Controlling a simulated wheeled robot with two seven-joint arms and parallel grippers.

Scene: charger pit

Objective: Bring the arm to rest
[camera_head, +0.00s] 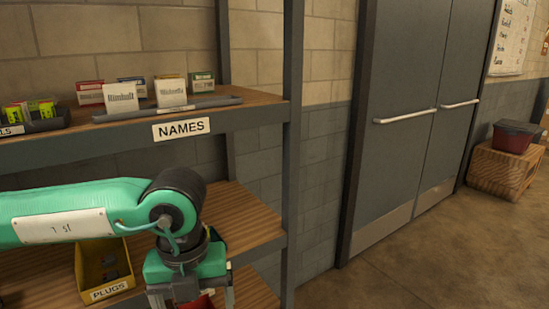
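My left arm, green with a white label plate, comes in from the left across the front of the shelf unit. My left gripper (192,300) points down at the bottom edge, in front of the lower shelves. Its fingertips are cut off by the picture edge. A small part of a red thing (203,302) shows between or behind the fingers; I cannot tell whether it is held. My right gripper is not in view.
The shelf unit (215,119) has a "NAMES" label, several small boxes and a dark tray. A yellow "PLUGS" bin (92,273) stands lower, beneath my arm. Grey double doors (415,85), a wooden crate (497,171) with a red bin (514,138), and open floor (420,265) lie right.

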